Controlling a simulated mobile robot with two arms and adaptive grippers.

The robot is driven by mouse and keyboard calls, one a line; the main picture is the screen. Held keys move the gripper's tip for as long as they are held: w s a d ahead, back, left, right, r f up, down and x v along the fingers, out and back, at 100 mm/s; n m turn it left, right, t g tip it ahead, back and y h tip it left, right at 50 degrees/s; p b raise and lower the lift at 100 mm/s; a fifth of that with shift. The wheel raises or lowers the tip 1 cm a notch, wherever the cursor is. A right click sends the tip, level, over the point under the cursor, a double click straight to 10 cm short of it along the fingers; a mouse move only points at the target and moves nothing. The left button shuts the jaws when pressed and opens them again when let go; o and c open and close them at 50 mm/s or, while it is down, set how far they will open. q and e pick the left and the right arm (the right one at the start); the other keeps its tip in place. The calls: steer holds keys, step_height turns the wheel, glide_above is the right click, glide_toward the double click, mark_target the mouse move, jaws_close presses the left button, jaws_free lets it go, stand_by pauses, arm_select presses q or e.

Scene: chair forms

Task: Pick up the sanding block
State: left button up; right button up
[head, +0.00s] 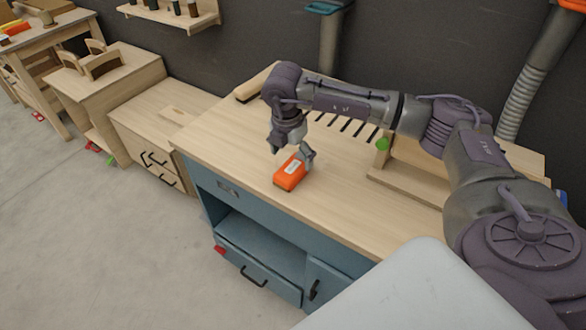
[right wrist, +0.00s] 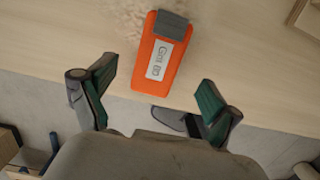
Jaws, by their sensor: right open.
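The sanding block (head: 289,174) is orange with a white label and a grey end, and lies on the wooden top of the blue workbench (head: 335,213). My left gripper is not in view.
A wooden stand (head: 405,183) with a green knob stands on the bench to the right. A row of dark slots or rods (head: 345,124) lies behind my arm. Wooden cabinets (head: 150,115) stand at the left.

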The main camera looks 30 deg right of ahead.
mark_target(293, 166)
steer(key=shift+f+p, duration=0.35)
steer(key=shift+f, duration=0.25)
steer(key=f, duration=0.1)
steer(key=f+p, duration=0.1)
steer(key=f, duration=0.1)
steer(key=shift+w+d+f, duration=0.2)
steer(key=shift+d+f, duration=0.1)
steer(key=shift+d, duration=0.05)
steer(key=shift+f, duration=0.4)
steer(key=c, duration=1.3)
steer(key=shift+r, duration=0.15)
